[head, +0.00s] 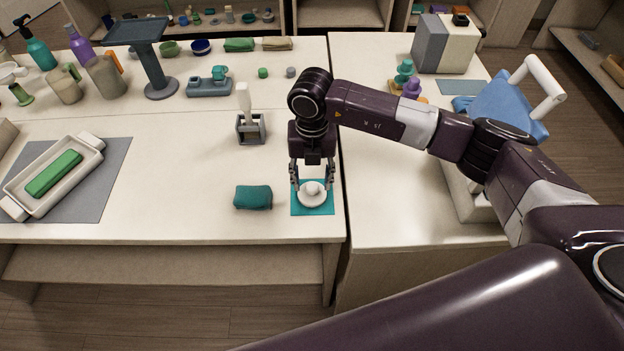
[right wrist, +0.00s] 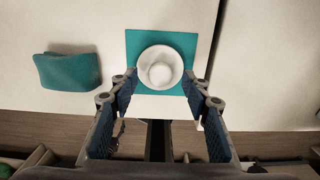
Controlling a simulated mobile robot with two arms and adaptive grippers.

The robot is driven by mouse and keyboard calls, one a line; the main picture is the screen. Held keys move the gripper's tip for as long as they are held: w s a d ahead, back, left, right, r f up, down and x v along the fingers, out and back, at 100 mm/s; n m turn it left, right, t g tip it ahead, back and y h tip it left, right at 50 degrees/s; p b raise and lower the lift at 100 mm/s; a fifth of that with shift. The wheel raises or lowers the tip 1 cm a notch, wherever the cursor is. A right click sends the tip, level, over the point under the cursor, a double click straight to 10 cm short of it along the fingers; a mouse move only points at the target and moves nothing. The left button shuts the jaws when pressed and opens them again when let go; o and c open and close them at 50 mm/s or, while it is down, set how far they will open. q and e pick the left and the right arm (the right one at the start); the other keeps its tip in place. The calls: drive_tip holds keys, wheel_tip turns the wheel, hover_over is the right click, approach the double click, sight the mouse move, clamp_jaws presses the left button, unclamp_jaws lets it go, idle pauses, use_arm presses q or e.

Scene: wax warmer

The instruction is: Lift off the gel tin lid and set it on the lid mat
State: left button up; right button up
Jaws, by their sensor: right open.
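A white round lid with a ball knob (head: 312,199) rests on a square teal mat (head: 298,211) near the front right corner of the left worktop. In the right wrist view the lid (right wrist: 160,67) lies inside the edges of the mat (right wrist: 134,40). My right gripper (head: 312,187) points down over the lid, its fingers open and spread to either side. Its fingertips (right wrist: 159,84) hold nothing, and I cannot tell whether they touch the lid. No separate tin shows that I can make out under the lid. My left gripper is out of view.
A folded teal cloth (head: 253,197) lies left of the mat. Behind stands a grey holder with a white-handled tool (head: 250,128). A white tray (head: 25,192) with a green block is at far left. A blue hinged-looking piece (head: 500,105) stands on the right worktop, beyond my arm.

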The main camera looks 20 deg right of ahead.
drive_tip(key=shift+r+p, duration=1.7)
drive_tip(key=shift+r, duration=1.5)
wheel_tip(320, 180, up, 12)
